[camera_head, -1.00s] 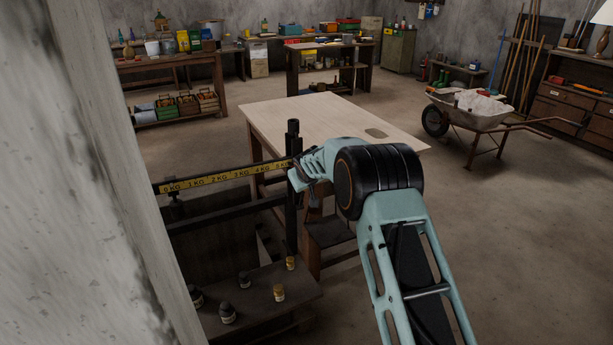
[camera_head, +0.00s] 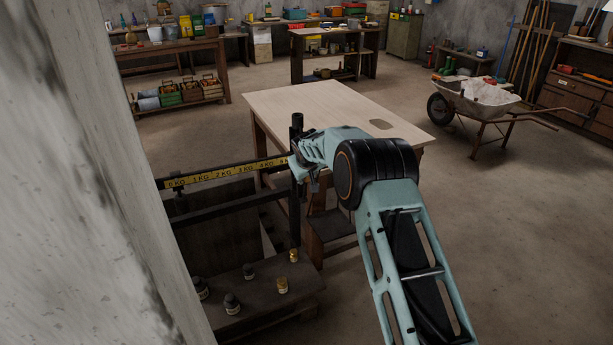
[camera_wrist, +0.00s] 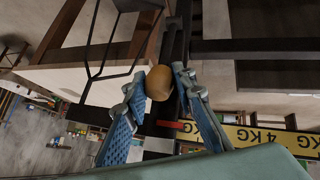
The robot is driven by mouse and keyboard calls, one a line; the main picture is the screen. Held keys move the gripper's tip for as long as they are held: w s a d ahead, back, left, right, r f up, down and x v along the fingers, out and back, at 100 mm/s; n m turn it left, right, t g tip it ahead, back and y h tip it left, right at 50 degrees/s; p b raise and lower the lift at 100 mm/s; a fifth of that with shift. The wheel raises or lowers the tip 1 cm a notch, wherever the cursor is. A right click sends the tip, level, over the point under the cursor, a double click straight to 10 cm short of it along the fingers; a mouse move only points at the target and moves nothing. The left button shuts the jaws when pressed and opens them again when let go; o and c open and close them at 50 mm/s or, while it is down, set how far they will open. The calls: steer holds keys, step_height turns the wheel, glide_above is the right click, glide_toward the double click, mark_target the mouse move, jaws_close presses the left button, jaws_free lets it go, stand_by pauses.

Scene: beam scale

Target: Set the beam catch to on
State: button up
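The beam scale shows at the left in the head view, with a yellow strip of KG marks on its beam (camera_head: 228,173) and a dark upright post (camera_head: 296,215). My gripper (camera_head: 301,168) is at the post, near the beam's right end, partly hidden by my arm. In the wrist view a rounded brown knob (camera_wrist: 159,83) lies between the fingertips of my gripper (camera_wrist: 161,80), which appear to touch both its sides. It may belong to the catch; its mounting is hidden. The beam (camera_wrist: 265,137) appears upside down at the right, with a small red part (camera_wrist: 172,126) beside it.
A pale wooden table (camera_head: 330,108) stands just behind the post. Several small weights (camera_head: 282,285) stand on the scale's low dark shelf (camera_head: 262,300). A concrete pillar (camera_head: 110,200) blocks the left. A wheelbarrow (camera_head: 480,105) stands at the right, with open floor before it.

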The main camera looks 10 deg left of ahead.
steer(key=shift+o, duration=1.4)
steer(key=v, duration=1.2)
steer(key=shift+f, duration=0.1)
